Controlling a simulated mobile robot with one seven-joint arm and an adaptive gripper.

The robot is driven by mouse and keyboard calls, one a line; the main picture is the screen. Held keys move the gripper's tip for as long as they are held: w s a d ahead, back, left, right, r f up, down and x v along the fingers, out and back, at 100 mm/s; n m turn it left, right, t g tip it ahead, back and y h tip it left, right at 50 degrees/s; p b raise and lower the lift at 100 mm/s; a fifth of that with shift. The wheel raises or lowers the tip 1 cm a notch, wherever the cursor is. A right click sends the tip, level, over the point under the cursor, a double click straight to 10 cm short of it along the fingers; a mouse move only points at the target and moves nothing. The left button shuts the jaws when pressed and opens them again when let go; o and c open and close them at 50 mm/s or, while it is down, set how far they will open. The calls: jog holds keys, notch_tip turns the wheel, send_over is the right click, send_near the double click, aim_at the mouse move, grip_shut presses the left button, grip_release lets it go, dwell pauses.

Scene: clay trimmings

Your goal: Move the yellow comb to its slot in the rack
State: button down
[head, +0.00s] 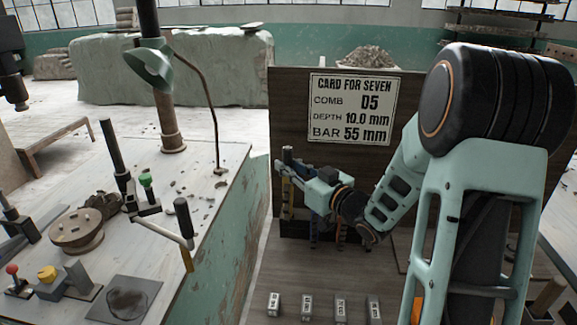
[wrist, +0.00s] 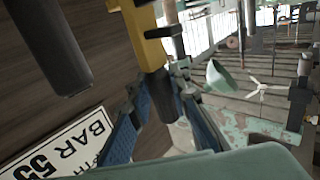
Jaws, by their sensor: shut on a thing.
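The yellow comb (head: 286,190) is upright in my gripper (head: 289,176), in front of the left part of the dark board. In the wrist view, the blue fingers of my gripper (wrist: 166,92) are shut on the comb's dark handle (wrist: 160,98). The comb's yellow part (wrist: 150,52) extends beyond the fingers to the top edge. The rack lies behind and below my gripper, with blue and orange pieces (head: 340,236) showing. My gripper and arm hide much of it. I cannot tell which slot is free, or whether the comb touches the rack.
A card (head: 352,109) on the board reads comb D5, depth 10.0 mm, bar 55 mm. Several small labelled blocks (head: 307,307) stand in front. A workbench (head: 120,245) with a lamp and tools is at left. A dark cylinder (wrist: 48,45) hangs close by in the wrist view.

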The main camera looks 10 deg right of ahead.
aim_at(291, 194)
jog(key=shift+f+b, duration=3.55)
jog(key=shift+f, duration=0.6)
jog(key=c, duration=1.7)
grip_release()
jog(key=shift+s+d, duration=0.1)
jog(key=v, duration=1.2)
